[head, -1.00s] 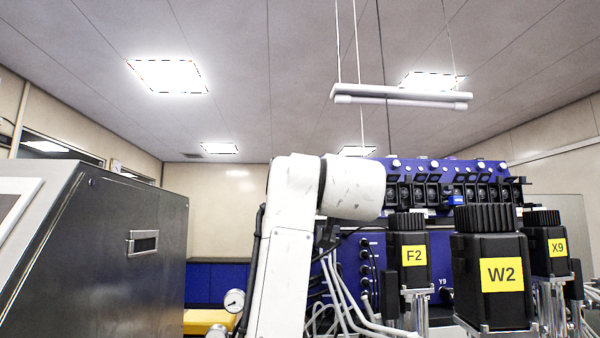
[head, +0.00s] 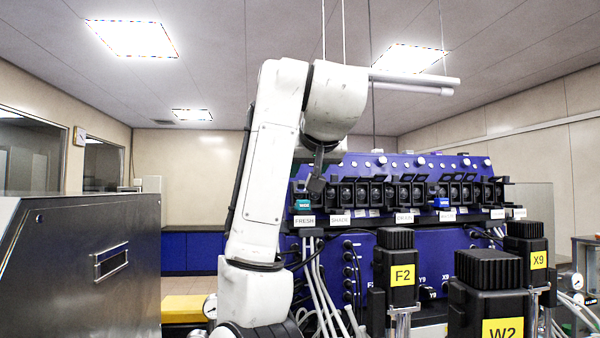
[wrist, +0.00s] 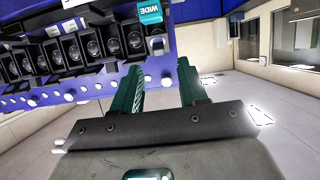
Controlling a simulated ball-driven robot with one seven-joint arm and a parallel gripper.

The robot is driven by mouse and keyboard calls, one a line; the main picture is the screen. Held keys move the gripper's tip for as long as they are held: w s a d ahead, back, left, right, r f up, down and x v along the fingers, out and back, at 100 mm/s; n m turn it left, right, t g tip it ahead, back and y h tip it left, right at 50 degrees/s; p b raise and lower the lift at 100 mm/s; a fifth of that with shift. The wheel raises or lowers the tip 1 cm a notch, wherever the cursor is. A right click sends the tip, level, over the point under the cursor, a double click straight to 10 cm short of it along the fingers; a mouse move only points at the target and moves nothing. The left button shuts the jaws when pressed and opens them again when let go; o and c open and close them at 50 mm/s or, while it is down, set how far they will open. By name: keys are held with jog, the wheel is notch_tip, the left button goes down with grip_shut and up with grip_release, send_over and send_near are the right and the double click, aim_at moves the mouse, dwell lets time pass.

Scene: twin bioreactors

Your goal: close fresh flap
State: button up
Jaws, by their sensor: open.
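The fresh position is at the left end of the black row on the blue bioreactor panel (head: 330,245) in the head view, above its white FRESH label (head: 304,221). A teal tag (head: 303,205) sits there; in the wrist view the tag (wrist: 150,12) reads WIDE. The black fresh flap unit (wrist: 157,46) shows beside that tag. I cannot tell how far its flap stands open. My gripper (wrist: 161,72) is open, its two teal fingers apart and empty, pointing toward this end of the row. Contact is not visible. In the head view my arm mostly hides the gripper.
Black motor units F2 (head: 402,262), W2 (head: 485,300) and X9 (head: 527,250) stand at the front right. A dark metal cabinet (head: 85,270) fills the left. Hoses run below the FRESH label.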

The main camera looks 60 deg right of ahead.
aim_at(302, 181)
jog(key=shift+p+x, duration=0.7)
jog(key=shift+x, duration=1.95)
jog(key=shift+c, duration=0.2)
jog(key=c, duration=0.7)
jog(key=shift+f, duration=0.15)
